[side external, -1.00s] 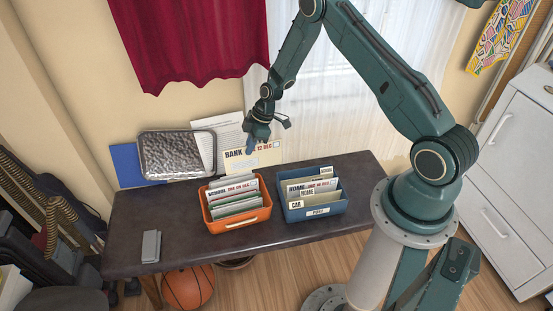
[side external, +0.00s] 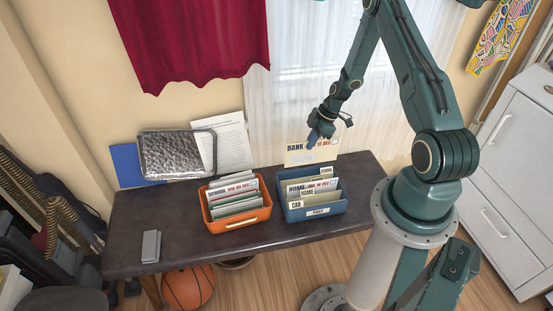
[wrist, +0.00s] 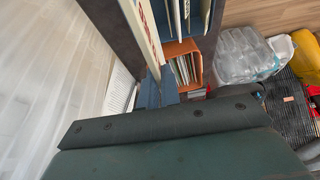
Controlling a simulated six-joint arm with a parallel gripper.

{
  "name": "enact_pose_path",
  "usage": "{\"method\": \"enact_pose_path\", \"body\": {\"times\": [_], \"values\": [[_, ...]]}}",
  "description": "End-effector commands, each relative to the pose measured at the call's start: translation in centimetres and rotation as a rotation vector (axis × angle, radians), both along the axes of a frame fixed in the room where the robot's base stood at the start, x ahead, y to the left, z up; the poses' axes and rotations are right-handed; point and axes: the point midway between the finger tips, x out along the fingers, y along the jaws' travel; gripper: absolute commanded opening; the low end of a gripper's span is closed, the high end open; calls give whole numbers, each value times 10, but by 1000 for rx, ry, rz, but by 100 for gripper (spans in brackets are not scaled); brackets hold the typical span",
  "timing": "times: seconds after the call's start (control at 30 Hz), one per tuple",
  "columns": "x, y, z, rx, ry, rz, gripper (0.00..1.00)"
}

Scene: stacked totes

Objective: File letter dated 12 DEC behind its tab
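My gripper (side external: 314,138) is shut on the cream letter (side external: 311,153), marked BANK and 12 DEC with a small square stamp box. The letter hangs upright above the back of the blue tote (side external: 317,212); it appears clear of the tote's contents. The blue tote holds tabs reading CAR (side external: 297,205) and HOME (side external: 307,192), a HOME letter with a red date, and a rear tab (side external: 326,171) too small to read surely. In the wrist view the letter (wrist: 143,28) is seen nearly edge-on beside the blue fingers (wrist: 160,92).
An orange tote (side external: 238,225) with several cards and letters stands left of the blue tote. A grey stapler-like object (side external: 151,246) lies at the table's left end. A metal tray (side external: 177,155), a blue sheet (side external: 135,166) and a printed page (side external: 234,145) are along the back.

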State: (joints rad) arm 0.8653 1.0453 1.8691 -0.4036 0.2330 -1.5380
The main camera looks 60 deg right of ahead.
Motion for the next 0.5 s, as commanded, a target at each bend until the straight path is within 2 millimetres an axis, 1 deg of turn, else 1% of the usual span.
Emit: {"method": "enact_pose_path", "body": {"times": [0.27, 0.5], "values": [[0, 0, -2, 0, 0, 0, 0], [0, 0, -12, 0, 0, 0, 0]]}}
